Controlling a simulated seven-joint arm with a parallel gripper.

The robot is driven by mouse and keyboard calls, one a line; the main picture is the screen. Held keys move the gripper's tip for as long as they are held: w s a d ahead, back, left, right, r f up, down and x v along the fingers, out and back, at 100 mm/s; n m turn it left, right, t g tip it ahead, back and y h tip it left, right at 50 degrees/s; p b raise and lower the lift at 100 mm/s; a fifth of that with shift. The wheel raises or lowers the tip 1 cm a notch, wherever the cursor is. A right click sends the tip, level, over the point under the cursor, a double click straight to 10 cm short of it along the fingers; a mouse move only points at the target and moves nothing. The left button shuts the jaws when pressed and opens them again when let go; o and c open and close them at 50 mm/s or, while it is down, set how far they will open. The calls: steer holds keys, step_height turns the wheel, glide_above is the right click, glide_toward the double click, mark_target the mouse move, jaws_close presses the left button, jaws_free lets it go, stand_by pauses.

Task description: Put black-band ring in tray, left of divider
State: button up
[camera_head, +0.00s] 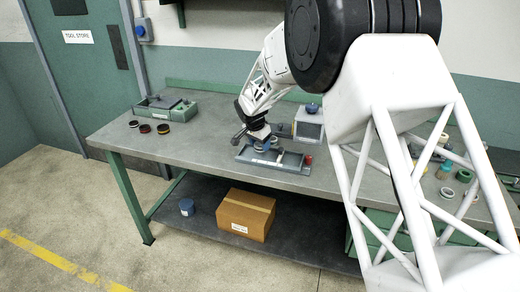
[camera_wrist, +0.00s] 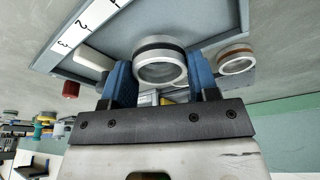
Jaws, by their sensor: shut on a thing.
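My gripper (camera_wrist: 161,77) has its two blue fingers closed on the sides of the black-band ring (camera_wrist: 160,68), a silver ring with a black stripe. The grey tray (camera_wrist: 125,25) lies beyond it in the wrist view, with a white numbered strip along one edge. In the head view my gripper (camera_head: 262,147) is low over the left part of the tray (camera_head: 300,171). I cannot tell whether the ring touches the tray floor. A brown-band ring (camera_wrist: 236,59) shows beside the right finger.
A red knob (camera_head: 308,159) stands at the tray's right end. A grey box with a blue knob (camera_head: 309,122) is just behind. Dark rings (camera_head: 145,128) and a green case (camera_head: 165,106) are at the table's left. Several coloured rings (camera_head: 446,192) lie at the right, behind my arm.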

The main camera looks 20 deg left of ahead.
mark_target(261, 154)
steer(key=shift+f, duration=1.35)
steer(key=shift+f, duration=0.2)
steer(key=o, duration=1)
steer(key=shift+r, duration=0.2)
steer(key=v, duration=1.2)
